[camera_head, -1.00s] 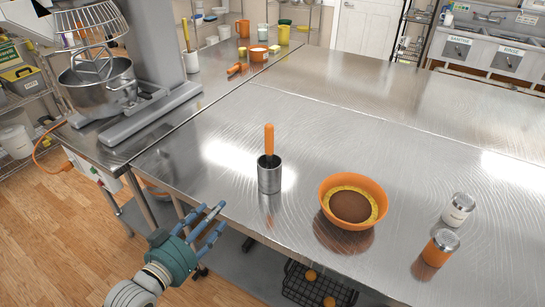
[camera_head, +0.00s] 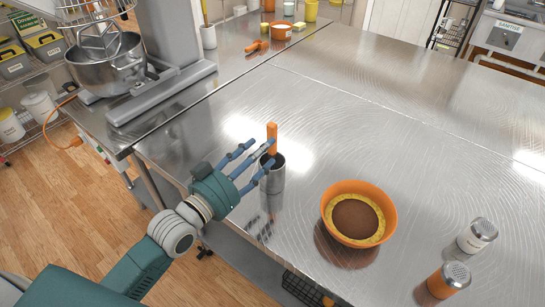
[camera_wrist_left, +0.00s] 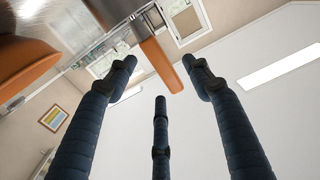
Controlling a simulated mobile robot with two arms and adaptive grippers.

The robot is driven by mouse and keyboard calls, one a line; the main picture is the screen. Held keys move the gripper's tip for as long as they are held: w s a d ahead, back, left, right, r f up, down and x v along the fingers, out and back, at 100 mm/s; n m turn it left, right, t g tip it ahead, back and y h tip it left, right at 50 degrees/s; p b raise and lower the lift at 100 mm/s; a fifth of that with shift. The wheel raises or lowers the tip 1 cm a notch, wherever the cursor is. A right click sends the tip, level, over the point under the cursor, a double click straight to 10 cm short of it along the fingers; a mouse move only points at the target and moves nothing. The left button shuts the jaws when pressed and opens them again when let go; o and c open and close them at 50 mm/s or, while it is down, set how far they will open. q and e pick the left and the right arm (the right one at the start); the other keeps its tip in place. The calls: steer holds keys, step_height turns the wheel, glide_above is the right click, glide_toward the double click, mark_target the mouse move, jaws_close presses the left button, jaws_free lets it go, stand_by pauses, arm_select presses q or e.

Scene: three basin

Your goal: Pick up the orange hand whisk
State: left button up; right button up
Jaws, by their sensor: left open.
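The orange handle of the hand whisk (camera_head: 272,133) stands upright out of a metal cylinder (camera_head: 272,178) on the steel table. The whisk's lower part is hidden inside the cylinder. My left gripper (camera_head: 256,158) is at the cylinder's left, its blue fingers spread beside and partly in front of the handle and rim. In the left wrist view the orange handle (camera_wrist_left: 160,62) shows beyond the fingertips, between the two outer fingers (camera_wrist_left: 160,75). The fingers are open and empty. My right gripper does not show.
An orange bowl (camera_head: 381,195) with brown and yellow contents sits right of the cylinder. Two shakers, one white-labelled (camera_head: 477,236) and one orange (camera_head: 448,280), stand at the right front. A stand mixer (camera_head: 105,65) is at the left. The table's middle is clear.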

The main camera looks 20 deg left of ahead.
mark_target(274, 154)
arm_select(q)
steer(key=p+x, duration=0.2)
steer(key=x, duration=0.3)
steer(key=shift+w+d, duration=0.1)
steer(key=shift+d, duration=0.05)
steer(key=shift+w+d+f, duration=0.1)
steer(key=shift+w+f, duration=0.1)
steer(key=shift+s, duration=0.1)
steer(key=c, duration=1.2)
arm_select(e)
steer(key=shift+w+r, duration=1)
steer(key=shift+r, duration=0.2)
